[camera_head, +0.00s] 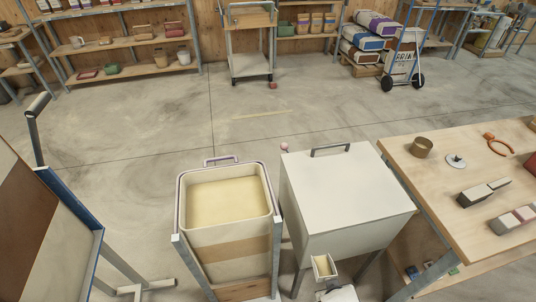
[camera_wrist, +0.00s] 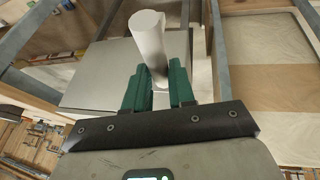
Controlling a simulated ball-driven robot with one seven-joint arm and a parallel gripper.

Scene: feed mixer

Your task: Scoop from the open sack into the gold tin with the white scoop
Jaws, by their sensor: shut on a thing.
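The open sack (camera_head: 226,237) is a pale, wide-mouthed container with a tan band, standing in a metal frame and filled with yellowish feed. It also shows at the right of the wrist view (camera_wrist: 270,40). The gold tin (camera_head: 421,147) is a short, round, brownish-gold tin on the wooden bench at right. The white scoop (camera_head: 316,263) is in front of the white box, right of the sack, with pale yellow stuff inside its bowl. My gripper (camera_wrist: 160,92) is shut on the scoop's white handle (camera_wrist: 150,42). In the wrist view the bowl is hidden.
A white lidded box (camera_head: 345,190) stands between the sack and the bench (camera_head: 450,178). The bench holds a small round metal thing (camera_head: 455,160), orange-handled tool (camera_head: 498,145) and blocks. A blue-edged panel (camera_head: 75,225) stands at left.

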